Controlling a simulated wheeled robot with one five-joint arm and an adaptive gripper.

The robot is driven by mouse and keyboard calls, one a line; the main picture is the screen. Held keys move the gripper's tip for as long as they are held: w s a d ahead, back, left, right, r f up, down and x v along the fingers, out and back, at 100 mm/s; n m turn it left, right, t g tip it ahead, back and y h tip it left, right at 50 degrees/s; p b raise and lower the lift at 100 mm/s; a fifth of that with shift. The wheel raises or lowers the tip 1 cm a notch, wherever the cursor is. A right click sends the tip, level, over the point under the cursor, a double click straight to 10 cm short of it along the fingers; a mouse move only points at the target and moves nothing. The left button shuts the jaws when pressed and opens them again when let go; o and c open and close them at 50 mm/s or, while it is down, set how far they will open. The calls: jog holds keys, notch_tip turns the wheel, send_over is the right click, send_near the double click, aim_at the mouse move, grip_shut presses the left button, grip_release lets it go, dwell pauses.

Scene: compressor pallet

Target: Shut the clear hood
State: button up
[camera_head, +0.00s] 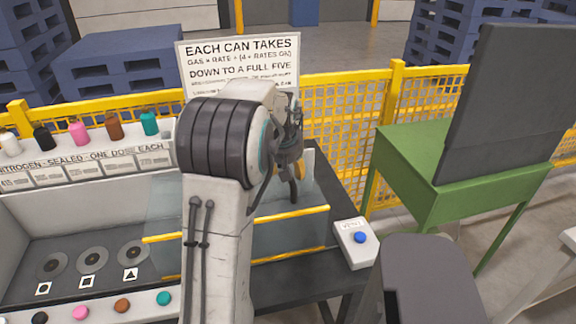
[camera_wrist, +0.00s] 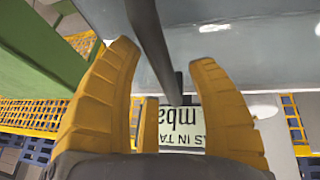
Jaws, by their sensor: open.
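The clear hood (camera_head: 308,228) is a see-through panel with yellow edge strips, on the right part of the grey bench in the head view. My arm hides its middle, and how far open it stands is hard to tell. My gripper (camera_head: 297,172) is above and behind the hood's upper yellow strip, mostly hidden by my wrist. In the wrist view my gripper (camera_wrist: 162,55) has its yellow fingers spread apart. A dark bar (camera_wrist: 152,45) runs between the fingers, with no clear contact. I cannot tell whether it belongs to the hood.
A white box with a blue button (camera_head: 360,238) sits at the bench's right end. A green table (camera_head: 425,175) with a dark upright panel stands right. Coloured cans (camera_head: 115,127) line the left shelf. A sign (camera_head: 240,60) and yellow fence (camera_head: 345,110) stand behind.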

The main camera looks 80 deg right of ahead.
jog(key=shift+c, duration=0.4)
grip_shut()
